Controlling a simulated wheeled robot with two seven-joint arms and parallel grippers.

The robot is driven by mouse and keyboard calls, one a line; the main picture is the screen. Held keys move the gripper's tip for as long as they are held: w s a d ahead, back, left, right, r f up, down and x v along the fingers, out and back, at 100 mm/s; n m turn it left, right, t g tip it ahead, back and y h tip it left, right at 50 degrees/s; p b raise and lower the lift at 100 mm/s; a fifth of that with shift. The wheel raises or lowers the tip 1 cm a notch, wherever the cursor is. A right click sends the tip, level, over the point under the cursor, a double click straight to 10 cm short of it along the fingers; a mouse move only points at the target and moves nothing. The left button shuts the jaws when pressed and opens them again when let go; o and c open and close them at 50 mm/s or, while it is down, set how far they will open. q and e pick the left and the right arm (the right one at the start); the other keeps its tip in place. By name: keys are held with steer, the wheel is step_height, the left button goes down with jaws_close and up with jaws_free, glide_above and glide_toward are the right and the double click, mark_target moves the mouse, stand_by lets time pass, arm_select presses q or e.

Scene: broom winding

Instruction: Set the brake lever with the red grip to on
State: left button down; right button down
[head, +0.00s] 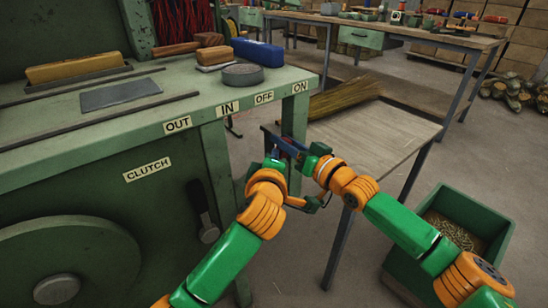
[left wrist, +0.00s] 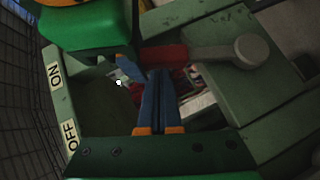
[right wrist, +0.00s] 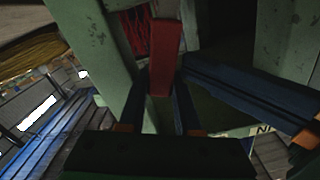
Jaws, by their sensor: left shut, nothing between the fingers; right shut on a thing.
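The brake lever's red grip (right wrist: 163,55) stands between the fingers of my right gripper (right wrist: 165,118) in the right wrist view. My right gripper is shut on it. In the left wrist view the red grip (left wrist: 168,56) joins a grey lever arm (left wrist: 215,52) that ends in a round hub. My left gripper (left wrist: 160,75) is shut and empty, its blue fingertips close to the grip. In the head view both grippers meet below the ON label (head: 300,87), beside the OFF label (head: 264,97), and mostly hide the lever.
The green machine bench (head: 180,115) fills the left, with a clutch lever (head: 205,222) on its front. A wooden side table (head: 375,130) holding broom straw (head: 345,95) stands just right of the grippers. A green bin (head: 465,215) stands on the floor at right.

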arm_select(q)
steer(key=shift+d, duration=0.1)
arm_select(e)
steer(key=shift+f, duration=0.15)
steer(key=shift+a, duration=0.1)
arm_select(q)
steer(key=shift+w+d+f, duration=0.15)
steer(key=shift+w+d, duration=0.1)
steer(key=shift+d, duration=0.2)
arm_select(e)
steer(key=shift+s+a+r, duration=0.3)
steer(key=shift+a, duration=0.1)
steer(key=c, duration=0.9)
jaws_free()
arm_select(q)
steer(key=shift+s, duration=0.15)
arm_select(e)
steer(key=o, duration=0.3)
steer(key=shift+s+r, duration=0.1)
steer(key=shift+r, duration=0.1)
steer(key=shift+d, duration=0.1)
